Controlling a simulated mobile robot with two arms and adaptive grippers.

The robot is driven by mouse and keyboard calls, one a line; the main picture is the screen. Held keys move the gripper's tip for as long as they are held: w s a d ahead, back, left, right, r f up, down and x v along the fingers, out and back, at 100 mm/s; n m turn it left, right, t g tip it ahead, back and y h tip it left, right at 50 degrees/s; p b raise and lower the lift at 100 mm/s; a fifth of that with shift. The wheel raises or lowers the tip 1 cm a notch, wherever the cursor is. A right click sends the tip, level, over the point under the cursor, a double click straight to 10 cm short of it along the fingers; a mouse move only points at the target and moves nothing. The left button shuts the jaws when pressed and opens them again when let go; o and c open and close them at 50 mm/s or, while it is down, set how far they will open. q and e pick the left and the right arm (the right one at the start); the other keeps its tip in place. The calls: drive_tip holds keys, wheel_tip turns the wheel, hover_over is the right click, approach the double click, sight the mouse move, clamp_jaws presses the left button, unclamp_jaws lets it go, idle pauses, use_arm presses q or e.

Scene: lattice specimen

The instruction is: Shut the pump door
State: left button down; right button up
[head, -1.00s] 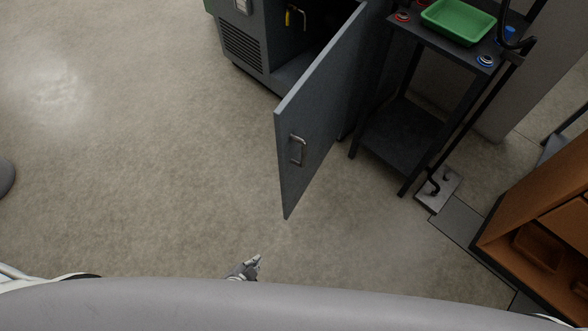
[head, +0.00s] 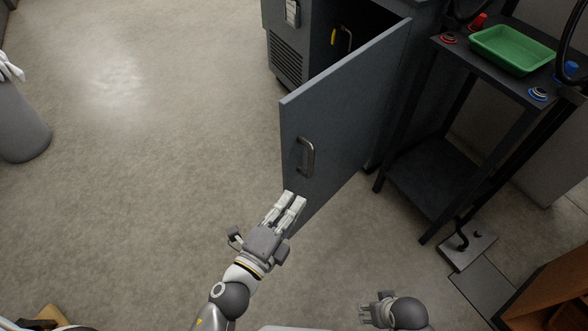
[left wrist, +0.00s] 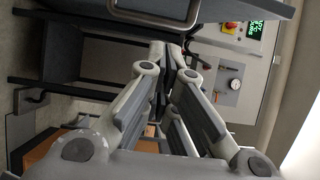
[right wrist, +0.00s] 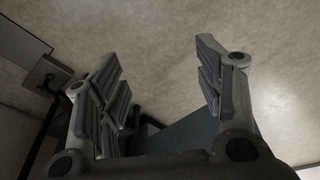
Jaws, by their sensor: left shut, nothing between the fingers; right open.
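The pump door (head: 345,115) is a dark grey-blue panel that stands wide open from its cabinet (head: 290,50) in the head view. Its metal handle (head: 306,157) is near the free edge. My left gripper (head: 290,203) is shut and empty, just below the handle and overlapping the door's lower free corner in the picture; I cannot tell whether it touches. In the left wrist view the handle (left wrist: 155,18) shows at the top, beyond the shut fingers (left wrist: 168,70). My right gripper (head: 366,312) is low in the head view; the right wrist view shows it open and empty over the floor (right wrist: 160,80).
A dark stand (head: 430,165) with a green tray (head: 512,50) and coloured buttons is right of the door. A grey bin (head: 20,125) stands at far left. A wooden cabinet (head: 555,290) is at lower right. The floor left of the door is clear.

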use_arm(q)
drive_tip(key=w+p, duration=0.1)
drive_tip(key=w, duration=0.8)
drive_tip(key=shift+w+d, duration=0.15)
drive_tip(key=shift+w, duration=0.2)
use_arm(e)
drive_tip(key=shift+s+d+f, duration=0.1)
drive_tip(key=shift+s+f, duration=0.15)
drive_tip(key=shift+f, duration=0.5)
drive_tip(key=shift+s+a+f, duration=0.1)
drive_tip(key=shift+s+f, duration=0.2)
drive_tip(key=shift+f, duration=0.4)
drive_tip(key=shift+s+d+f, duration=0.1)
drive_tip(key=shift+s+f, duration=0.15)
drive_tip(key=shift+f, duration=0.5)
